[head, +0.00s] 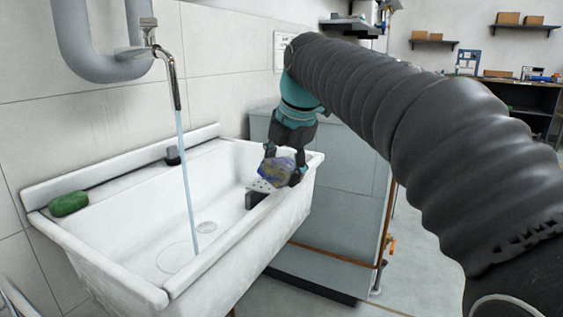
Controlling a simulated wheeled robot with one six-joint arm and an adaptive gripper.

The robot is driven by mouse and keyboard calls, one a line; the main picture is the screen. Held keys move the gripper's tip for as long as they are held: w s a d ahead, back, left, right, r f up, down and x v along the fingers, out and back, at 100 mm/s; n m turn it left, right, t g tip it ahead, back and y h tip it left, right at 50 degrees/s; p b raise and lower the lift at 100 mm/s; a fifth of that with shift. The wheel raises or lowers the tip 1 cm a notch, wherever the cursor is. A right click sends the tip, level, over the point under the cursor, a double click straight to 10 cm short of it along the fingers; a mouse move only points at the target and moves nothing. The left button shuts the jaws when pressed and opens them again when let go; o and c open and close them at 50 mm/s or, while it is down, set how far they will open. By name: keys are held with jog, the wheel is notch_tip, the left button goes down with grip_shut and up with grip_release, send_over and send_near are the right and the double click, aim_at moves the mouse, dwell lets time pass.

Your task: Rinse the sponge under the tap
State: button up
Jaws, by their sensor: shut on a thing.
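My gripper (284,171) is at the right end of the white sink (112,262), pointing down. It is shut on a blotchy blue and yellowish sponge (277,170), held at about rim height above a pale perforated piece and a dark block. Whether the sponge touches them I cannot tell. The tap (166,62) is on the wall at the left, and a thin blue stream of water (186,180) runs from it down into the basin. The sponge is to the right of the stream, apart from it.
A green oval object (68,204) lies on the sink's left back ledge. A small dark block (173,155) sits on the back ledge. A thick grey pipe (100,60) bends beside the tap. A grey cabinet (345,190) stands right of the sink. The basin's middle is clear.

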jog(key=a+f+p, duration=0.1)
jog(key=a+f, duration=0.1)
jog(key=a, duration=0.7)
jog(key=a+f+p, duration=0.1)
jog(key=a+f, duration=0.1)
jog(key=a, duration=0.7)
jog(key=shift+s+a+f, duration=0.2)
jog(key=shift+s+f, duration=0.05)
jog(key=shift+d, duration=0.1)
dwell(2.2)
jog(key=d+b, duration=0.1)
jog(key=d, duration=0.7)
jog(key=shift+b, duration=0.3)
jog(key=shift+r, duration=0.1)
dwell(0.9)
